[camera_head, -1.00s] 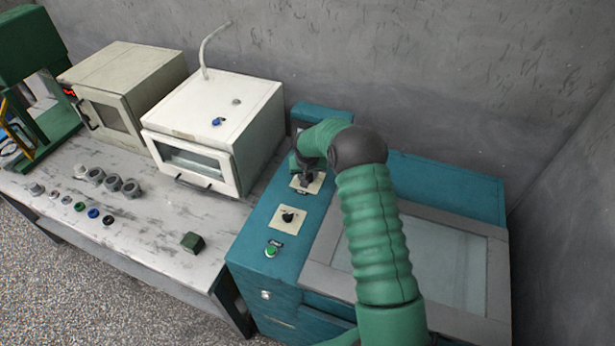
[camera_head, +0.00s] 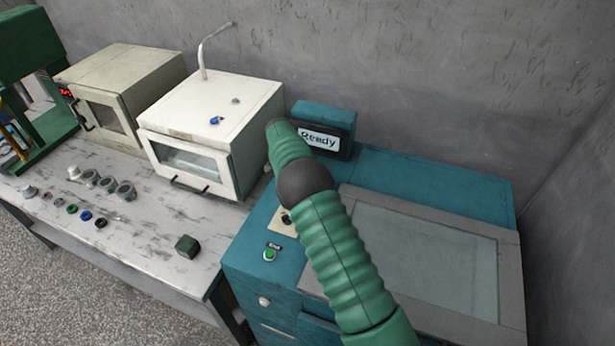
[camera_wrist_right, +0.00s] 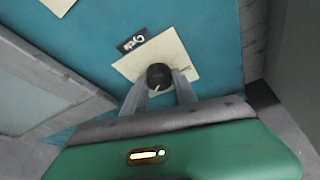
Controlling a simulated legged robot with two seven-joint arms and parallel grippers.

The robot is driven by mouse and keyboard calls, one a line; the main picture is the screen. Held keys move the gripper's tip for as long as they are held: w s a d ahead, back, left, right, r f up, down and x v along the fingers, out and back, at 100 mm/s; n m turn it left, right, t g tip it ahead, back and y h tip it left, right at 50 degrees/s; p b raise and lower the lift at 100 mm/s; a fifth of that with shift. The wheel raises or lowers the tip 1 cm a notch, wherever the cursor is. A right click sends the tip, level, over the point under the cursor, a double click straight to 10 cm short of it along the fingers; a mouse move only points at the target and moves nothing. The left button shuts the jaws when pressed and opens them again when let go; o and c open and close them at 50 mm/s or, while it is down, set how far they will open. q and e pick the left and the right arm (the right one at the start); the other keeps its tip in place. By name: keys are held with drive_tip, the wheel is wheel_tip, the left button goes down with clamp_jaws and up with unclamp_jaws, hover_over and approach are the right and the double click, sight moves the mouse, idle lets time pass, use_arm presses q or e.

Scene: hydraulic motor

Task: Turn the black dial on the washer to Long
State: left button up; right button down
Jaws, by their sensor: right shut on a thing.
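The washer is a teal machine (camera_head: 420,172) with a glass-topped lid. In the right wrist view, a round black dial (camera_wrist_right: 158,76) sits on a cream plate (camera_wrist_right: 187,52) beside a black "Cycle" label (camera_wrist_right: 131,43). A white mark shows on the dial. My right gripper (camera_wrist_right: 160,88) is shut on this dial, with a finger on either side. The small print on the plate is too blurred to read. In the head view, my right arm hides the gripper and the held dial. A second dial (camera_head: 285,217) is partly covered. My left gripper is not in view.
A display reading "Ready" (camera_head: 320,138) stands at the washer's back. A green button (camera_head: 270,254) is near its front. A white oven (camera_head: 210,140) and a bench (camera_head: 140,225) with several small parts stand on the left.

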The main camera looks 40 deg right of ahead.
drive_tip(key=shift+w+m, duration=0.1)
drive_tip(key=shift+m, duration=0.4)
drive_tip(key=shift+g, duration=0.3)
drive_tip(key=c, duration=1)
unclamp_jaws()
drive_tip(key=v, duration=1.6)
drive_tip(key=shift+r+b, duration=0.3)
drive_tip(key=shift+r, duration=0.05)
drive_tip(key=shift+w+a, duration=0.1)
drive_tip(key=shift+a, duration=0.05)
